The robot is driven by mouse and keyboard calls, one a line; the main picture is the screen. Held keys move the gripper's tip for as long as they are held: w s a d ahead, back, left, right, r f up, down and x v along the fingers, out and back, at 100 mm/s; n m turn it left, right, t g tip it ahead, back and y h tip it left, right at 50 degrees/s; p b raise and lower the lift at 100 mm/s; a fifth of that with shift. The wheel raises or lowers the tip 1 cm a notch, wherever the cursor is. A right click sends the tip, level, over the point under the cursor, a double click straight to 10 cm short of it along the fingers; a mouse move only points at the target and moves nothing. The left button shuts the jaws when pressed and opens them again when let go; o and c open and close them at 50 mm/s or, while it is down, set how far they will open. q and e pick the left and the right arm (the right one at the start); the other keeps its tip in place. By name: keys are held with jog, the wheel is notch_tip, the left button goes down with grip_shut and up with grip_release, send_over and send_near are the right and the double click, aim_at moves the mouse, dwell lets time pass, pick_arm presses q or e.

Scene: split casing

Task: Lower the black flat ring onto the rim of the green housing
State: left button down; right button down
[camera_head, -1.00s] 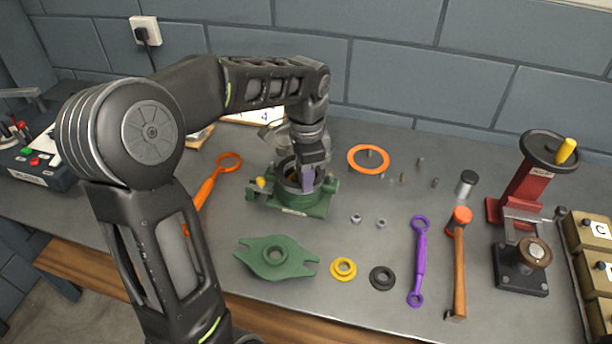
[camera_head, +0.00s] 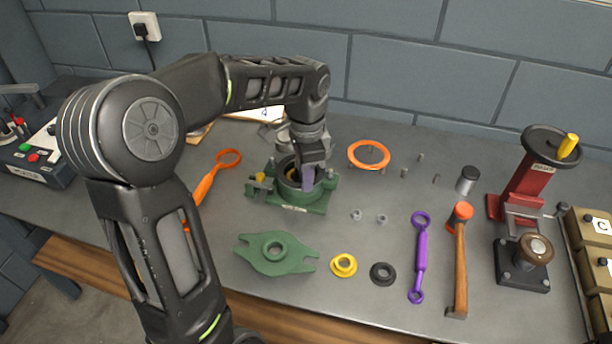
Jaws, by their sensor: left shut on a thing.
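The green housing (camera_head: 298,207) stands on the bench with its round opening up. My left gripper (camera_head: 308,180) is over the right side of its rim, pointing down and shut. A dark edge, which I take for the black flat ring (camera_head: 286,166), shows at the top of the housing beside the fingers. My gripper and wrist hide much of it, so I cannot tell if it lies flat on the rim. My right gripper is not in view.
A green cover (camera_head: 276,254), a yellow flanged ring (camera_head: 343,265) and a small black flanged ring (camera_head: 382,274) lie in front. An orange flat ring (camera_head: 368,154) lies behind right. An orange wrench (camera_head: 206,186), a purple wrench (camera_head: 421,255) and a hammer (camera_head: 460,265) flank the area.

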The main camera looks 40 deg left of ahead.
pick_arm(q)
jog(key=c, duration=1.4)
grip_release()
jog(key=shift+o, duration=0.2)
